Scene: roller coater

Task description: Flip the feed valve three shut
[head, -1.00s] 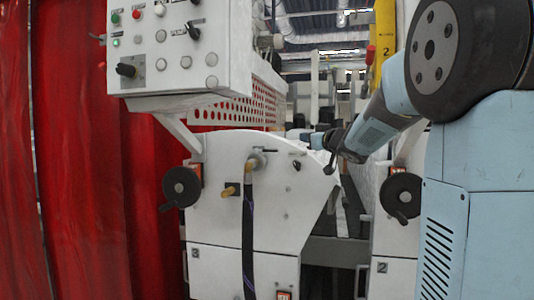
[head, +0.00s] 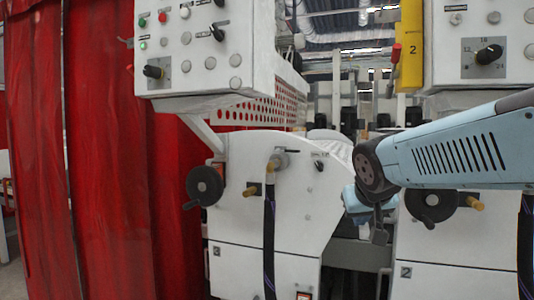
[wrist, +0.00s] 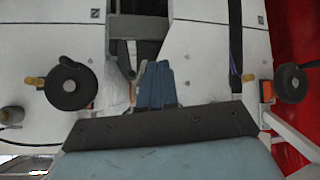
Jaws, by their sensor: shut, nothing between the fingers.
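On the white machine front in the head view, a grey fitting (head: 281,158) with a tan end sits at the top of a dark hose (head: 269,240). A tan-tipped knob (head: 252,190) lies left of the hose, and a small black switch (head: 319,165) lies to its right. My gripper (head: 378,232) hangs right of this front, apart from the fitting. It is shut and empty. In the wrist view my gripper (wrist: 158,72) points towards the gap between the machine fronts.
Black handwheels (head: 205,185) and (head: 430,201) stick out beside the fronts. A control box (head: 205,55) overhangs the left front, and another control panel (head: 484,45) is at the upper right. Red curtains (head: 105,150) close off the left.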

